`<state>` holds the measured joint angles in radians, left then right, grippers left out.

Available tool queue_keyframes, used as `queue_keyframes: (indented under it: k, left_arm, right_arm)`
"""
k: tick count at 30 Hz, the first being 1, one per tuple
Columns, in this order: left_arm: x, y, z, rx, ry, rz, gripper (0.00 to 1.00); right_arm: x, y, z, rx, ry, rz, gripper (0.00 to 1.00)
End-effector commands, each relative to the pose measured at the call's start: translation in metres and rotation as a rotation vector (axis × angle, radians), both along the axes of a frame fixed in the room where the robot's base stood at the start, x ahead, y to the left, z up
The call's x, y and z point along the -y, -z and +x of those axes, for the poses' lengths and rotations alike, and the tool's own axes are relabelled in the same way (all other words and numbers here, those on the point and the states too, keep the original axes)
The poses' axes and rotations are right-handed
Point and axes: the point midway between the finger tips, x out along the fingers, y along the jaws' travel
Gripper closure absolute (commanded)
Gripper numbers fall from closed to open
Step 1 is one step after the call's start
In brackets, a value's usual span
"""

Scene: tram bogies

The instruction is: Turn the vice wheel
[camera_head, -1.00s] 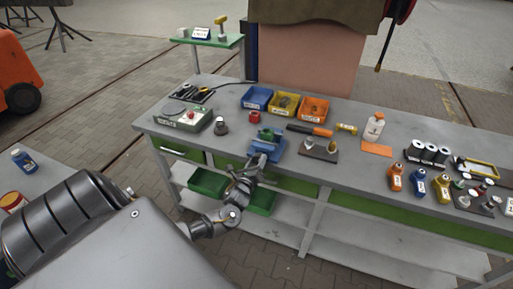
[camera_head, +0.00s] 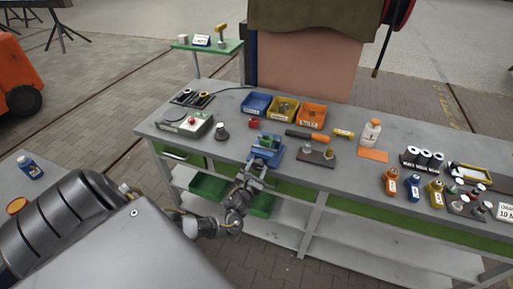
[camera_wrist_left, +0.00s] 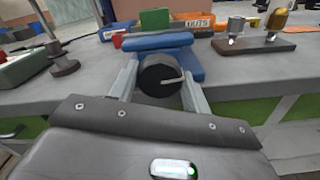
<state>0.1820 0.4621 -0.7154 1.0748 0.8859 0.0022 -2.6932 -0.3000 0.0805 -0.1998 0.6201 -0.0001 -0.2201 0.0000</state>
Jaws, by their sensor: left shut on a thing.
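The blue vice (camera_head: 266,150) stands at the front edge of the grey workbench, with a green block (camera_head: 269,141) at its top. In the left wrist view the vice (camera_wrist_left: 165,42) is straight ahead, and its dark round wheel (camera_wrist_left: 160,75) with a light crank handle faces me. My left gripper (camera_head: 257,166) reaches up to the vice's front from below. In the left wrist view the left gripper's fingers (camera_wrist_left: 160,85) stand on either side of the wheel and are shut on it. In the head view the wheel is mostly hidden by the gripper. My right gripper is not in view.
Blue, yellow and orange bins (camera_head: 284,109) stand behind the vice. Green bins (camera_head: 209,186) sit on the lower shelf.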

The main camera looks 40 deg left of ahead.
Motion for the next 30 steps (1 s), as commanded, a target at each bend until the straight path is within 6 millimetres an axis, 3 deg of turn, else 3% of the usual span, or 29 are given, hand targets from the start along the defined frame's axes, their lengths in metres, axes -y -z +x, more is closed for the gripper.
queue_keyframes:
  k: [15, 30]
  left_arm:
    - [0.0006, 0.0009, 0.0006, -0.141, 0.000, 0.402, 0.75]
    - [0.0005, 0.0017, -0.0001, -0.193, -0.001, 0.549, 0.75]
  right_arm:
    - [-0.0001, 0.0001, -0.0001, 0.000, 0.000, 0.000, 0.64]
    - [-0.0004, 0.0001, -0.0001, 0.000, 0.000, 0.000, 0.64]
